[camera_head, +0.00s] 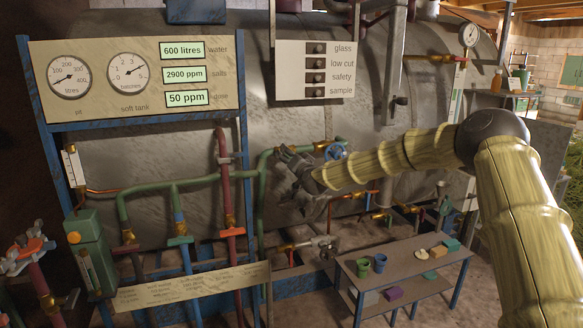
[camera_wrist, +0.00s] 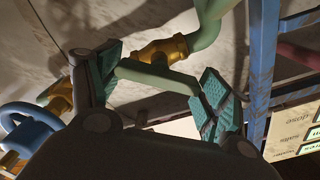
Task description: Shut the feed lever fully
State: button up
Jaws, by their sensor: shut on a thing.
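What looks like the feed lever is a short green bar (camera_wrist: 155,76) beside a brass valve body (camera_wrist: 160,50) on a green pipe. In the wrist view it spans the gap between the two teal-padded fingers of my gripper (camera_wrist: 160,79), touching both. In the head view my gripper (camera_head: 290,160) is at the green pipe in front of the big tank, and its own bulk hides the lever and fingertips. I cannot tell the lever's exact angle from the head view.
A blue handwheel (camera_head: 333,151) is close beside my gripper, and also shows in the wrist view (camera_wrist: 22,128). A blue-framed gauge panel (camera_head: 137,78) stands to the left. A switch board (camera_head: 315,70) is above. A small table (camera_head: 410,263) with cups and blocks stands below right.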

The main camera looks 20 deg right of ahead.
jog(key=shift+d+f+m+b, duration=0.1)
jog(key=shift+f+m+b, duration=0.05)
jog(key=shift+m+b, duration=2.35)
jog(key=shift+d+f+m+b, duration=0.1)
jog(key=shift+m+b, duration=1.95)
jog(key=shift+m, duration=0.75)
jog(key=shift+a+r, duration=0.1)
jog(key=shift+a, duration=0.05)
jog(key=o, duration=1)
jog(key=shift+o, duration=0.2)
jog(key=s, duration=1.2)
jog(key=shift+d, duration=0.2)
